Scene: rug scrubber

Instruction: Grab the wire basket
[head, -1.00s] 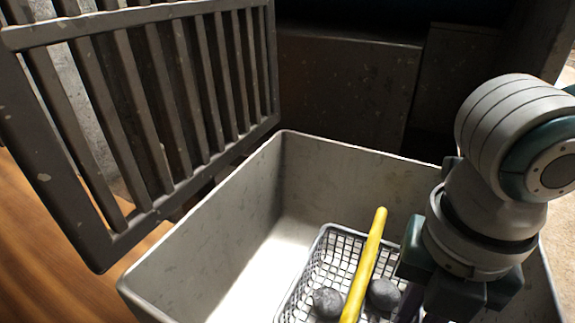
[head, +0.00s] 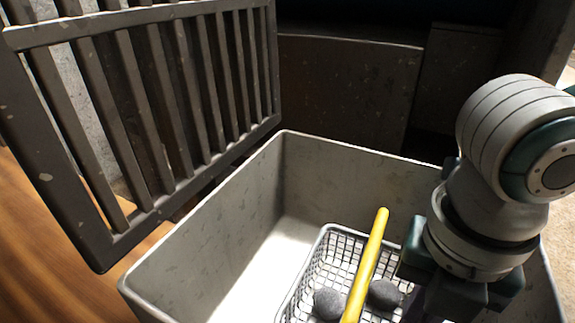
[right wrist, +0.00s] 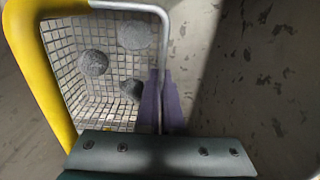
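The wire basket (head: 335,251) is a grey mesh basket with a yellow handle (head: 367,262), sitting inside a large pale bin (head: 210,235). Dark grey stones (head: 328,303) lie in it. It also shows in the right wrist view, with its mesh (right wrist: 108,65) and several stones (right wrist: 93,63). My right gripper (right wrist: 162,88) points down into the bin at the basket's right side. Its purple fingers sit close together, one on each side of the basket's metal rim, and look shut on it. In the head view my wrist hides most of these fingers. My left gripper is not in view.
A dark slatted rack (head: 150,120) stands along the bin's left side. A dark cabinet panel (head: 345,85) is behind the bin. Bare bin floor (head: 260,275) lies left of the basket. Wooden floor (head: 45,260) shows at the lower left.

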